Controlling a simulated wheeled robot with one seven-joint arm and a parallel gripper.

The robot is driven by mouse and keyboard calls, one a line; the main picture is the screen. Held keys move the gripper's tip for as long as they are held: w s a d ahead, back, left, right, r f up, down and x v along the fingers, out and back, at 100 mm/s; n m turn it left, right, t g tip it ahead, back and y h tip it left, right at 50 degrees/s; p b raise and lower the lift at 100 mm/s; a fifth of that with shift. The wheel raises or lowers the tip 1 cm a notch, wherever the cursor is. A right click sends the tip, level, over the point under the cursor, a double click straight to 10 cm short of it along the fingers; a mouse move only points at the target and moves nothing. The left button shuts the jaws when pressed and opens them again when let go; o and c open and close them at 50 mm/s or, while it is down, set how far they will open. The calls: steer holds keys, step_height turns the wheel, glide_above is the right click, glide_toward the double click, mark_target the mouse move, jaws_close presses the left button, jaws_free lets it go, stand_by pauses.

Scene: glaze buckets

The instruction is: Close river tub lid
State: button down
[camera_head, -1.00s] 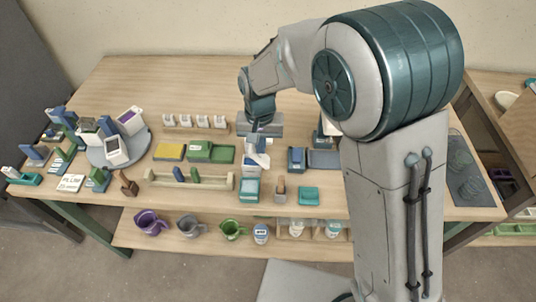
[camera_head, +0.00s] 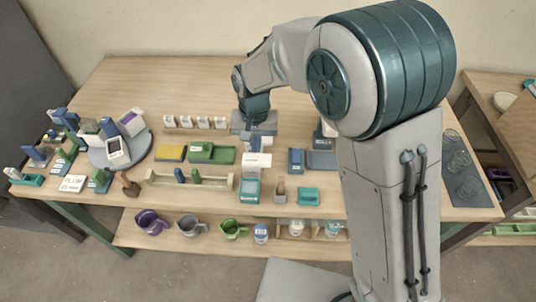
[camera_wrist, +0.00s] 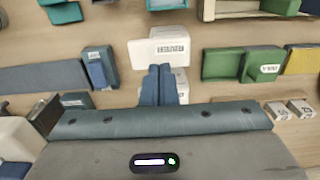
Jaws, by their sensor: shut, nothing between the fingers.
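A blue tub (camera_head: 322,159) with a raised labelled blue block (camera_head: 296,160) at its left side stands right of my gripper. In the wrist view the tub (camera_wrist: 40,78) and labelled block (camera_wrist: 98,68) are on the left; the label is too small to read, so I cannot confirm which is the river tub. My gripper (camera_wrist: 161,70) is shut and empty, its blue fingers together. It points at a white labelled box (camera_wrist: 160,47), which also shows in the head view (camera_head: 257,160). I cannot tell whether they touch.
A green tub (camera_head: 222,155) and a yellow block (camera_head: 171,152) lie to the left. Several small white labelled holders (camera_head: 195,122) stand behind them. A teal box (camera_head: 249,191) and a small wooden block (camera_head: 280,192) are near the front edge. The table's back left is clear.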

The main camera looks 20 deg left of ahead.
mark_target(262, 158)
steer(key=r+p, duration=0.1)
steer(key=r, duration=0.1)
steer(key=r+p, duration=0.1)
steer(key=r, duration=0.1)
steer(key=r+p, duration=0.1)
steer(key=shift+w+d+r, duration=0.1)
steer(key=shift+d+r, duration=0.3)
stand_by(0.6)
steer(key=s+d+r+t, duration=0.1)
steer(key=d+r, duration=0.2)
steer(key=d, duration=0.3)
steer(key=d+r+m, duration=0.1)
steer(key=d+r, duration=0.3)
steer(key=d, duration=0.3)
steer(key=s+d+r+t, duration=0.1)
steer(key=d+r, duration=0.2)
steer(key=d, duration=0.3)
steer(key=s+d+r+m+t, duration=0.1)
steer(key=s+d, duration=0.9)
steer(key=d, duration=0.3)
steer(key=shift+s+r+m, duration=0.25)
steer(key=shift+m, duration=0.05)
